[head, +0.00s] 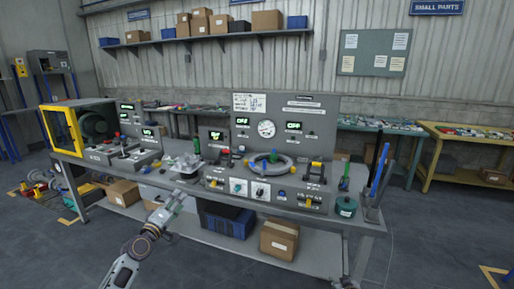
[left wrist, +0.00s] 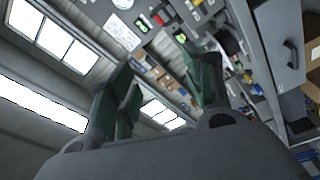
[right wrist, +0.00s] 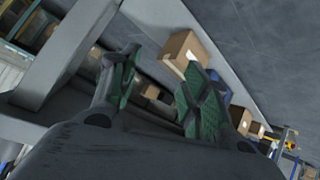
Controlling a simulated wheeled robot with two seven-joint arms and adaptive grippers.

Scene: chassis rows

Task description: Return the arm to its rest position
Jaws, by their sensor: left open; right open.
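My left gripper (head: 177,196) is in front of the workbench (head: 335,220), near the bench's front edge. Its arm comes up from the bottom left of the head view. In the left wrist view the left gripper (left wrist: 163,75) has its green-padded fingers spread, with nothing between them. My right gripper (right wrist: 160,75) is open and empty in the right wrist view. A brown box and the bench's lower shelf show beyond its fingers.
A brown box (head: 279,240) and a blue crate (head: 228,218) sit beneath. The floor (head: 50,250) at front left is open.

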